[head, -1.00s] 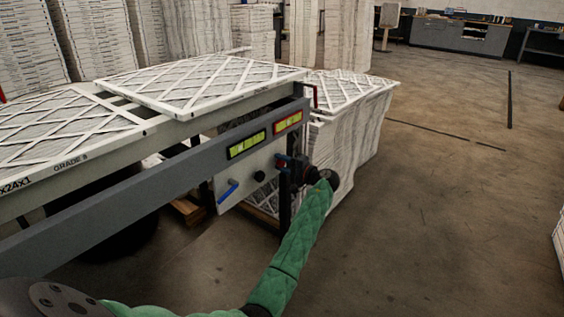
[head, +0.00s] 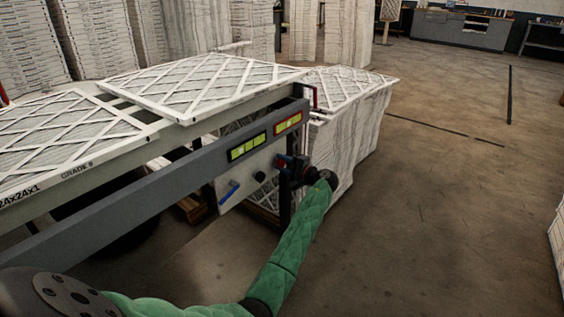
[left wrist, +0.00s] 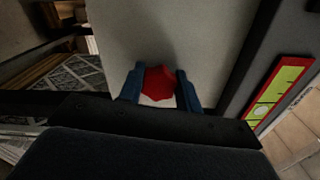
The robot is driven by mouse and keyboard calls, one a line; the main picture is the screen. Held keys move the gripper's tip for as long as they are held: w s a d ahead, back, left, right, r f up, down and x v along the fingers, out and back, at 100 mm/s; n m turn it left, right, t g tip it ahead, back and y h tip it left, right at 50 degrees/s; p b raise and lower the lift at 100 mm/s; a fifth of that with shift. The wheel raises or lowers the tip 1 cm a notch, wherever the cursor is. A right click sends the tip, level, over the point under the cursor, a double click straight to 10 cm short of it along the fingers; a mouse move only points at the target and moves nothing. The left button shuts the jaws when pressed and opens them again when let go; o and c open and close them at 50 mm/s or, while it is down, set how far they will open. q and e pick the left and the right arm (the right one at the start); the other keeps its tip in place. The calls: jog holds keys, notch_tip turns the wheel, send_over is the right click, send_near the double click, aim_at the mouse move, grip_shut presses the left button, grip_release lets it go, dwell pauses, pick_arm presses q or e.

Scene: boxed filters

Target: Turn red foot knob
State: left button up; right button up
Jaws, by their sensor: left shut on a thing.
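The red foot knob (left wrist: 160,82) shows in the left wrist view, between the two blue fingers of my left gripper (left wrist: 157,88). The gripper is shut on it, with a finger on each side. In the head view my left gripper (head: 284,163) is at the right end of the pale panel (head: 236,196), below the red-framed level; a bit of red shows there, and the gripper hides most of the knob. My right gripper is not in view.
A blue lever (head: 229,193) and a black knob (head: 260,177) are on the panel left of the gripper. The grey beam (head: 165,184) with yellow-green levels (head: 247,146) runs above. Boxed filters (head: 355,130) stand behind; open floor lies to the right.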

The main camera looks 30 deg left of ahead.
pick_arm(q)
jog(key=shift+m+p, duration=0.3)
jog(key=shift+p, duration=0.05)
dwell(0.3)
jog(key=o, duration=1)
jog(key=shift+d, duration=0.1)
jog(key=d, duration=0.7)
jog(key=shift+s+d, duration=0.25)
jog(key=shift+d, duration=0.1)
